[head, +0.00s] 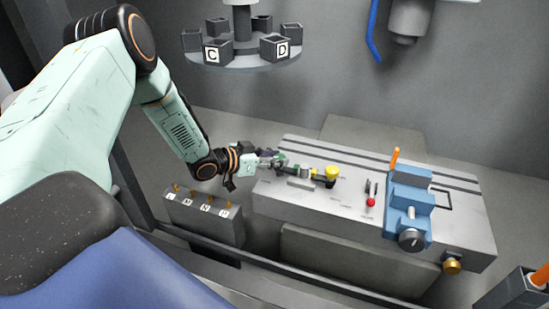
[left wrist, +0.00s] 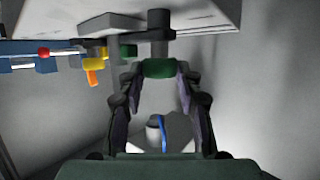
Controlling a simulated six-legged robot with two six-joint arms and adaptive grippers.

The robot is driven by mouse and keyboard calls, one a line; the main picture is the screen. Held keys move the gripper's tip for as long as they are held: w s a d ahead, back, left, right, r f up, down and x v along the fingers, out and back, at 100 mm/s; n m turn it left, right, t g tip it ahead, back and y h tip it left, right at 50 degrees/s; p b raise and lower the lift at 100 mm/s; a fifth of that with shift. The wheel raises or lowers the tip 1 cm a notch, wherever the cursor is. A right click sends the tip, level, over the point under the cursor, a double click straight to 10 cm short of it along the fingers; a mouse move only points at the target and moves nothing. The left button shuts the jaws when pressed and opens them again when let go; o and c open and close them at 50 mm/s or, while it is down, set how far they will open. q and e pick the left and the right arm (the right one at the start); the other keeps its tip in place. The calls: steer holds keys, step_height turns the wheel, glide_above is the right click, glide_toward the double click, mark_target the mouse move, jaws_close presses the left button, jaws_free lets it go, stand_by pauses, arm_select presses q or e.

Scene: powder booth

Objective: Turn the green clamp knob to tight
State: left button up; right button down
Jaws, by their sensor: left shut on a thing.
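The green clamp knob (left wrist: 160,68) shows in the left wrist view, mounted on a dark post at a grey bench. My left gripper (left wrist: 157,72) has its two fingers on either side of the knob, shut on it. In the head view my left gripper (head: 270,161) reaches the left end of the grey bench (head: 340,213) and largely hides the knob. The knob's pointer and any tight mark cannot be made out. My right gripper is not in view.
A yellow knob (head: 332,172) stands just right of the gripper. A red-tipped lever (head: 371,202) and a blue vise (head: 408,204) are farther right. A low grey block with several brass pegs (head: 208,207) stands front left. A carousel with lettered cups (head: 240,55) hangs behind.

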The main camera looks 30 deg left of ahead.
arm_select(q)
steer(key=m+h, duration=0.1)
steer(key=m+g+h, duration=0.1)
steer(key=shift+w+a+m+g+h, duration=0.15)
steer(key=shift+m+g+h, duration=0.15)
steer(key=shift+w+a+f+m+g+h+b, duration=0.1)
steer(key=shift+m+g+h+b, duration=0.4)
steer(key=shift+m, duration=0.3)
steer(key=shift+w+a+f+m+g+h+b, duration=0.1)
steer(key=shift+w+f+m+g+h+b, duration=0.05)
steer(key=shift+m+g+h+b, duration=1.15)
steer(key=shift+m+g+b, duration=0.3)
steer(key=shift+m, duration=0.1)
steer(key=m+g+b, duration=0.1)
steer(key=b, duration=0.3)
steer(key=m+g+h+b, duration=0.1)
steer(key=m+g+b, duration=0.1)
steer(key=b, duration=0.1)
steer(key=shift+w+f+g+b, duration=0.1)
steer(key=shift+w+g+b, duration=0.1)
steer(key=shift+g+b, duration=0.15)
steer(key=shift+m+g+h+b, duration=0.3)
steer(key=shift+m+g+b, duration=0.25)
steer(key=shift+b, duration=0.75)
